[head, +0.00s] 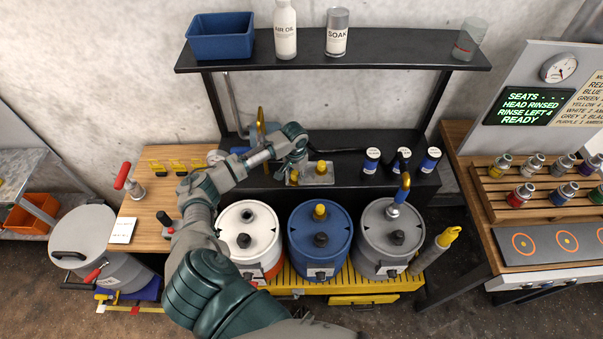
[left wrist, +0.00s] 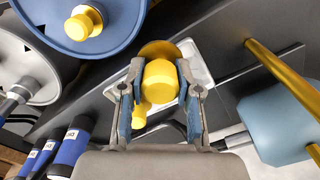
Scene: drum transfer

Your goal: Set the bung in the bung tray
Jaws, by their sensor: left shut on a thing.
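My left gripper (head: 295,168) is over the bung tray (head: 325,178), a small pale tray on the black bench behind the drums. In the left wrist view the gripper (left wrist: 161,100) is shut on a yellow bung (left wrist: 160,82), which sits between its two fingers. The tray (left wrist: 198,72) shows behind the bung. Other yellow pieces show beside and beyond the held bung, partly hidden by it. In the head view a yellow bung (head: 321,166) shows at the tray. I cannot tell whether the held bung touches the tray. My right gripper is out of view.
A white drum (head: 232,232) with an open hole, a blue drum (head: 305,240) with a yellow bung, and a grey drum (head: 372,235) stand in front. Several dark blue-labelled bottles (head: 371,160) stand right of the tray. A black shelf (head: 390,62) spans above.

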